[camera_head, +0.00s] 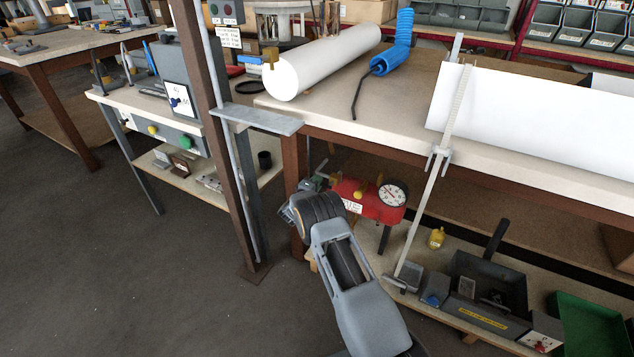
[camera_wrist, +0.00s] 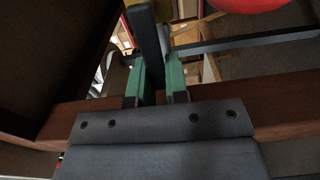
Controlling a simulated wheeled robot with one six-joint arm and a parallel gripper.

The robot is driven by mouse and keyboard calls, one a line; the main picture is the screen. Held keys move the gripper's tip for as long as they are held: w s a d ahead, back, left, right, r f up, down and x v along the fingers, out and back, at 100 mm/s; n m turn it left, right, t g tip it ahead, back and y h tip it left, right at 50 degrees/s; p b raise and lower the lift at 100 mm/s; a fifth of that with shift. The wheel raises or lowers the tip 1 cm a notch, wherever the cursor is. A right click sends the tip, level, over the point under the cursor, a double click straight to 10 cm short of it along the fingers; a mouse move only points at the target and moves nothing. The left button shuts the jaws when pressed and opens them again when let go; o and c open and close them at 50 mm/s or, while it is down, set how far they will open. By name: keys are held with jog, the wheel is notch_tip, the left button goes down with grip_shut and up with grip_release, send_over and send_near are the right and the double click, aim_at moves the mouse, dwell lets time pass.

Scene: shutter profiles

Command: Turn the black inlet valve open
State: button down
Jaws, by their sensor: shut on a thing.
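A red unit (camera_head: 378,207) with a round gauge (camera_head: 392,194) and yellow handles sits under the workbench's left end. A small part of its red body shows at the top of the wrist view (camera_wrist: 256,4). In the wrist view a black bar (camera_wrist: 146,38), which looks like the black inlet valve's handle, stands between the green-padded fingers of my gripper (camera_wrist: 156,82). My gripper is shut on it. In the camera_head view my arm reaches to the left end of the red unit. It hides most of the gripper and the black valve there.
The workbench (camera_head: 400,105) overhangs the red unit, with its brown leg close to my wrist. A steel post (camera_head: 218,130) stands to the left. A yellow bottle (camera_head: 436,238) and a dark tray stand on the lower shelf. The floor at left is clear.

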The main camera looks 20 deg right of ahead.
jog(key=shift+f+n, duration=0.15)
jog(key=shift+n, duration=0.25)
jog(key=c, duration=1.1)
grip_release()
jog(key=p+v, duration=0.3)
jog(key=v, duration=1.1)
